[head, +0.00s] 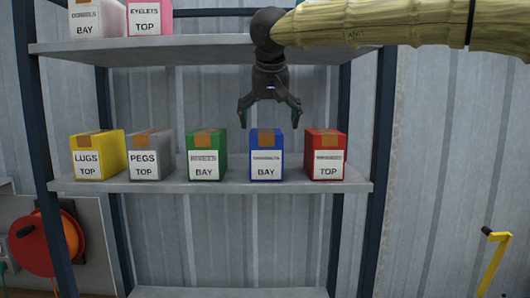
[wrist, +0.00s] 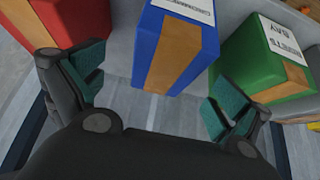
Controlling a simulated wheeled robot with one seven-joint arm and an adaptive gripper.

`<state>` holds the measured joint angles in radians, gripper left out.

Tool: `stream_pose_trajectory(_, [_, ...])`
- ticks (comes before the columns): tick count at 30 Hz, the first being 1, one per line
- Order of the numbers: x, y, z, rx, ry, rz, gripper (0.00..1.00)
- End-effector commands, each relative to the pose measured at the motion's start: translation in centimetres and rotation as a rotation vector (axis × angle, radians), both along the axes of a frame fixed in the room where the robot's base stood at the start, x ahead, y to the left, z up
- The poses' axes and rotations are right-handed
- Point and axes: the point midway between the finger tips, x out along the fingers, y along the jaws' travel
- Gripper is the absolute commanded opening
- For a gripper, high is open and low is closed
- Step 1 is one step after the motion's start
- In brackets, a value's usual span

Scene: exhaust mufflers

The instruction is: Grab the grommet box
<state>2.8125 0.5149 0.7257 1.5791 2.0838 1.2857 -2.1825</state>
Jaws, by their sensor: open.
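The grommet box is blue with a brown tape strip on top (head: 266,153) and a white label ending in BAY. It stands on the middle shelf, between a green and a red box. In the wrist view its label partly reads GROMME, and the blue box (wrist: 196,55) sits at the top centre, beyond and between the fingers. My gripper (head: 270,113) is open and empty, pointing down just above the blue box. In the wrist view its green-padded fingers (wrist: 158,92) are spread wide and I see no contact with the box.
The middle shelf (head: 220,184) also holds a green box (head: 207,153), a red box (head: 326,153), a grey PEGS box (head: 150,154) and a yellow LUGS box (head: 97,154). The upper shelf (head: 200,48) runs above, close to my arm, with a pink EYELETS box (head: 148,17) at left.

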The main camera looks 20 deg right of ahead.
Motion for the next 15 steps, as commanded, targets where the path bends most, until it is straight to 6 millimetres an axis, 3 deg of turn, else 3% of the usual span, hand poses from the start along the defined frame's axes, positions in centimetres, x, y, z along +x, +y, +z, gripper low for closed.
stream_pose_trajectory(8, [0.9, 0.1, -1.3, -0.002, 0.0, 0.003, 1.0])
stream_pose_trajectory(15, [2.7, 0.2, -4.0, -0.001, 0.001, 0.004, 1.0])
